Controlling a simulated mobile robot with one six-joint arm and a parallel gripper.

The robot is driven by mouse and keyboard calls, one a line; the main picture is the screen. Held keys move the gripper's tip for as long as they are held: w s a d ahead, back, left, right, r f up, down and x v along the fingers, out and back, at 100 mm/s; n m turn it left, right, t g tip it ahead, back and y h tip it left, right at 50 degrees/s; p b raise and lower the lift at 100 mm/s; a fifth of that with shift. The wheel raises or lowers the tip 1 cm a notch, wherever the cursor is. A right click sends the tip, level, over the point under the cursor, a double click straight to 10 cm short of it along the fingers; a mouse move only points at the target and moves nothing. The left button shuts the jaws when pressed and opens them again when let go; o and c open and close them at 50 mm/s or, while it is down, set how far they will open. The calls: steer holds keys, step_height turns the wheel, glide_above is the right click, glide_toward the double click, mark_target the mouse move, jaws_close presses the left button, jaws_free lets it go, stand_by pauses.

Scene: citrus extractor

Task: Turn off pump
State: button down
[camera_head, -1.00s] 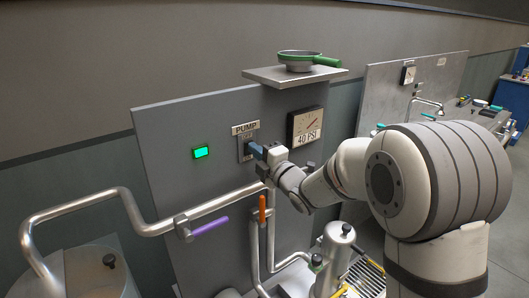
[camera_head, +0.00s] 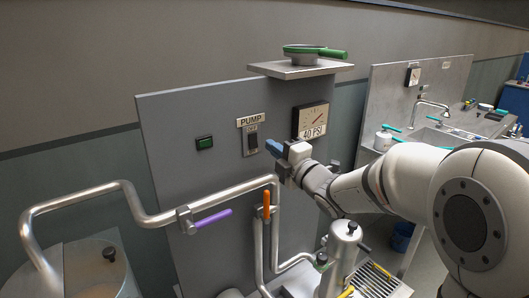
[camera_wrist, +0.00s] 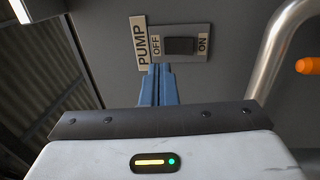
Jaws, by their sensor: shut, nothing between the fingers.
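The pump switch (camera_head: 251,139) sits on the grey panel under a PUMP label (camera_head: 250,121). In the wrist view the dark rocker (camera_wrist: 180,46) lies between the OFF and ON marks. The indicator light (camera_head: 205,143) left of the switch is dark green and unlit. My gripper (camera_head: 272,146) is just right of the switch, apart from it in the head view. Its blue fingers are shut together with nothing between them. In the wrist view the fingertips (camera_wrist: 157,68) are below the OFF side of the switch plate.
A gauge (camera_head: 311,121) marked 40 PSI is right of the switch. A shelf (camera_head: 300,70) with a green-handled strainer (camera_head: 303,51) juts out above. Steel pipes with a purple-handled valve (camera_head: 212,218) and an orange-handled valve (camera_head: 266,205) run below.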

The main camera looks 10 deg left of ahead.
steer(key=r+b+v, duration=0.1)
steer(key=v, duration=0.6)
steer(key=shift+s+d+r, duration=0.2)
steer(key=shift+d+r, duration=0.1)
steer(key=shift+r, duration=0.1)
steer(key=s+d+f+m+g+h, duration=0.1)
steer(key=s+d+f+m+h, duration=0.1)
steer(key=d+f+m+h, duration=0.45)
steer(key=s+d+f+m+h, duration=0.2)
steer(key=d+f+m+h, duration=0.2)
steer(key=d+m+h, duration=0.55)
steer(key=s+d+f+m+g, duration=0.2)
steer(key=s+m+g, duration=0.1)
steer(key=s, duration=0.3)
steer(key=s+d+f+m+g+y, duration=0.1)
steer(key=s+d+f+m+g, duration=0.1)
steer(key=s+m, duration=0.3)
steer(key=s+d+f+m+g, duration=0.2)
steer(key=s+f+m+g, duration=0.1)
steer(key=s, duration=0.5)
steer(key=shift+s+f+m+g, duration=0.2)
steer(key=shift+f+m+g, duration=0.2)
steer(key=shift+g, duration=0.2)
steer(key=c, duration=2.1)
jaws_free()
